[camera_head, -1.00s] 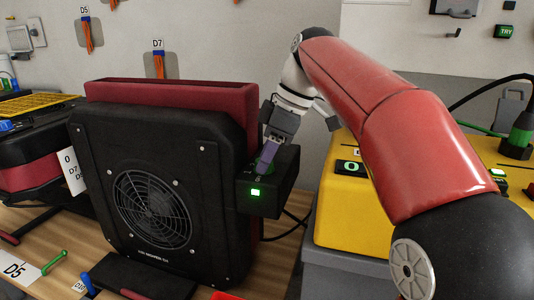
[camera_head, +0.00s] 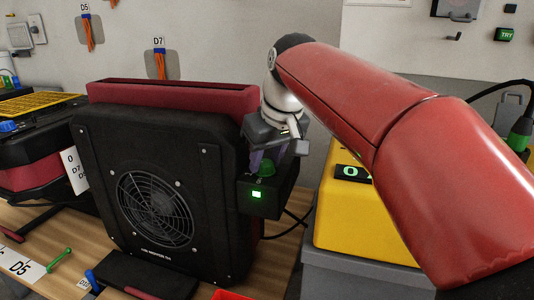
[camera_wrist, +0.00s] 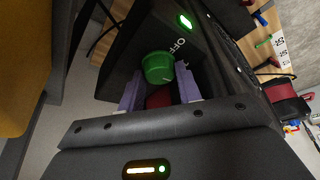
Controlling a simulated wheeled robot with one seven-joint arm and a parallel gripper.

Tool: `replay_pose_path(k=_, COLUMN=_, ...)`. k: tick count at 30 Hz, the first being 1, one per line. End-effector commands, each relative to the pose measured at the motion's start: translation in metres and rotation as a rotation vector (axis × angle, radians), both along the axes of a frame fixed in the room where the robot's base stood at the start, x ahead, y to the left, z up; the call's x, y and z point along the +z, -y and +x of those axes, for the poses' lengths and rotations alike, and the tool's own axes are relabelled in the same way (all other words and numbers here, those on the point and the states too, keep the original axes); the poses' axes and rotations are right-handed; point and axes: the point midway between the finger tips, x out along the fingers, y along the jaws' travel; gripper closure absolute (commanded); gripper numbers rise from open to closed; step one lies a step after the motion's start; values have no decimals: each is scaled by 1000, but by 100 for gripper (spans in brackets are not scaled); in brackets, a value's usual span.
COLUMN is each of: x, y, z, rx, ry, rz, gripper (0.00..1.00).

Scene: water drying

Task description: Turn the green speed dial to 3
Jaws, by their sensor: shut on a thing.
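The green speed dial (camera_head: 264,168) sits on top of a small black control box (camera_head: 262,206) at the right side of the black air mover with a round fan grille. In the wrist view the green dial (camera_wrist: 158,66) lies between the two purple fingers of my gripper (camera_wrist: 160,74), with an OFF label beside it. A short pale mark shows on its edge; its exact setting is not legible. In the head view my gripper (camera_head: 268,158) comes down from above, shut on the dial, which is partly hidden by the fingers.
A green light (camera_head: 256,194) glows on the control box. The air mover (camera_head: 160,140) stands to the left on the wooden bench. A yellow machine (camera_head: 345,215) stands close on the right, partly hidden by my arm. A cable runs behind the box.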

Motion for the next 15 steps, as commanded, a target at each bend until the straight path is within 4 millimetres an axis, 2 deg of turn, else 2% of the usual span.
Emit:
replay_pose_path(k=6, x=1, y=-1, z=-1, rx=-104, ry=-1, rz=-2, gripper=89)
replay_pose_path(k=15, x=0, y=-1, z=-1, rx=-164, ry=0, rz=-2, gripper=89)
